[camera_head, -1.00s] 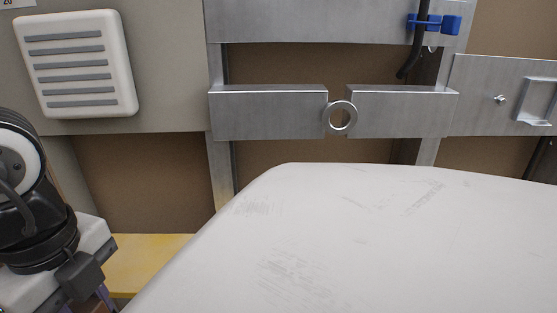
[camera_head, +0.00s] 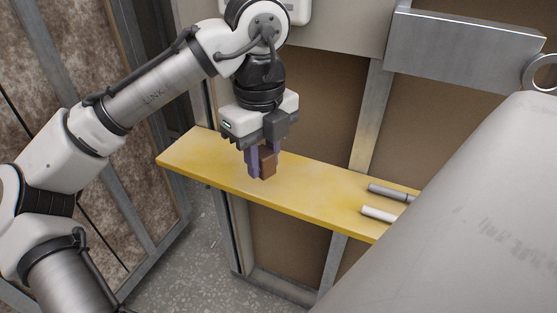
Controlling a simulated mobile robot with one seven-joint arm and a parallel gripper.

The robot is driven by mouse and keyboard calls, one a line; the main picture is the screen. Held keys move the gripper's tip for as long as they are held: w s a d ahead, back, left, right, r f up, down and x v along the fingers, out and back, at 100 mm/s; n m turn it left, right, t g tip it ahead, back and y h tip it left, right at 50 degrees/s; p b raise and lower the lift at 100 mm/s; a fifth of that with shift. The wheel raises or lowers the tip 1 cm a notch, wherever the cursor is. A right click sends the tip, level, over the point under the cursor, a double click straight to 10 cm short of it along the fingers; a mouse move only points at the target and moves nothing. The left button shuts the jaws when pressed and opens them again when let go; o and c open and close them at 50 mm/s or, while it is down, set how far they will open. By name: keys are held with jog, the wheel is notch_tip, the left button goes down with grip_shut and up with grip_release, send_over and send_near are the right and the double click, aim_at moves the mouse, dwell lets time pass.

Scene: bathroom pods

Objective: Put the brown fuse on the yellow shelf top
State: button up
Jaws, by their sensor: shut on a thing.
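The brown fuse (camera_head: 267,166) is a small brown block between the purple fingers of my gripper (camera_head: 262,163). My gripper is shut on it and points down over the left half of the yellow shelf top (camera_head: 315,198). The fuse's lower end appears at or just above the shelf surface; I cannot tell whether it touches. The fingers hide part of the fuse.
Two rods, one grey (camera_head: 390,193) and one white (camera_head: 378,214), lie on the shelf's right part. A large white rounded body (camera_head: 470,220) covers the shelf's right end. A metal bracket (camera_head: 465,50) is above. The shelf's left end is clear.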

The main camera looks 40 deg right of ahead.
send_near(278, 181)
jog(key=shift+a+f, duration=0.25)
jog(key=shift+f, duration=0.7)
notch_tip(278, 181, down, 4)
jog(key=shift+r+b, duration=0.1)
jog(key=shift+b, duration=0.3)
jog(key=shift+d+f, duration=0.2)
jog(key=shift+f, duration=0.15)
jog(key=shift+f, duration=0.15)
jog(key=o, duration=0.9)
jog(key=shift+o, duration=0.2)
